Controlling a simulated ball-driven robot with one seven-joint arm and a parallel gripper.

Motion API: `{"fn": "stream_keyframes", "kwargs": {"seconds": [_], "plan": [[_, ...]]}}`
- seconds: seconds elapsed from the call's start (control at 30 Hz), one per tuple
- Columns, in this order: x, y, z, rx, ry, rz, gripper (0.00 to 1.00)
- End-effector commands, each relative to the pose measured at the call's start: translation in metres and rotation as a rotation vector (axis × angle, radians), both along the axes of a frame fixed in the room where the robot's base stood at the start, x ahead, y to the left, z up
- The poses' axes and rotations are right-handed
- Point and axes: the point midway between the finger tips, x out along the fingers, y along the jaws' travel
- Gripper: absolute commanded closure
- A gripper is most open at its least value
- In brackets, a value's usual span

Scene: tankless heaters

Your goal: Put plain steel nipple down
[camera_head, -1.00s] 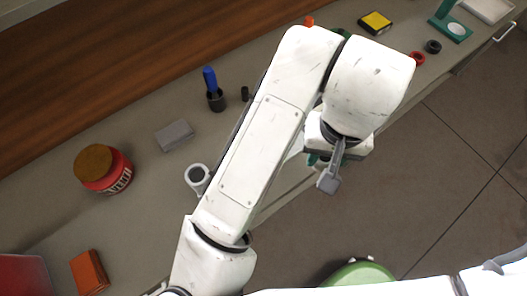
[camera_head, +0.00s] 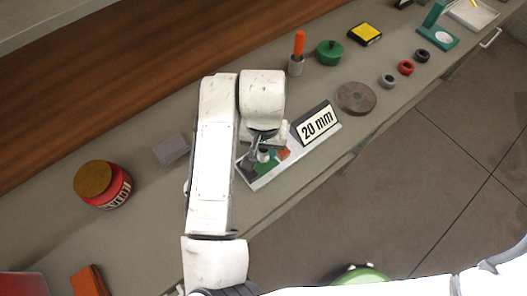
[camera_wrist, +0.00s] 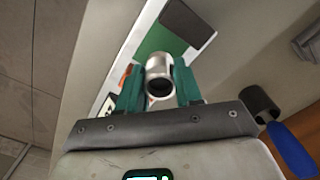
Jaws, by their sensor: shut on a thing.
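My gripper (camera_wrist: 158,88) is shut on the plain steel nipple (camera_wrist: 159,70), a short silver tube with a dark bore, held between two green fingers in the wrist view. In the head view my gripper (camera_head: 262,152) is over the left part of a pale board (camera_head: 262,181), with my arm covering some of it. The board has green, orange and dark grey patches and a "20 mm" sign (camera_head: 316,123). In the wrist view the green patch (camera_wrist: 163,40) and a dark grey patch (camera_wrist: 188,22) lie beyond the nipple. I cannot tell whether the nipple touches the board.
A grey block (camera_head: 171,150) and a red tin (camera_head: 104,186) are at left. A blue handle (camera_wrist: 292,150) shows in the wrist view.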

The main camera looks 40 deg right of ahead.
Motion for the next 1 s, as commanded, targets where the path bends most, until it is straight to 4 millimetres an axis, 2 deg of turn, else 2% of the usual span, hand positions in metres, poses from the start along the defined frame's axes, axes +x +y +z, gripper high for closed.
{"fn": "stream_keyframes", "kwargs": {"seconds": [0.2, 0.6, 0.63, 0.73, 1.0], "plan": [[0.0, 0.0, -0.028, 0.0, 0.003, 0.003, 0.97], [0.0, 0.0, -0.035, 0.001, 0.001, 0.001, 0.97], [0.0, 0.0, -0.033, 0.001, 0.001, 0.001, 0.62], [0.0, 0.0, -0.033, 0.001, 0.001, 0.001, 0.55], [0.0, 0.0, -0.03, 0.001, 0.001, 0.001, 0.55]]}}
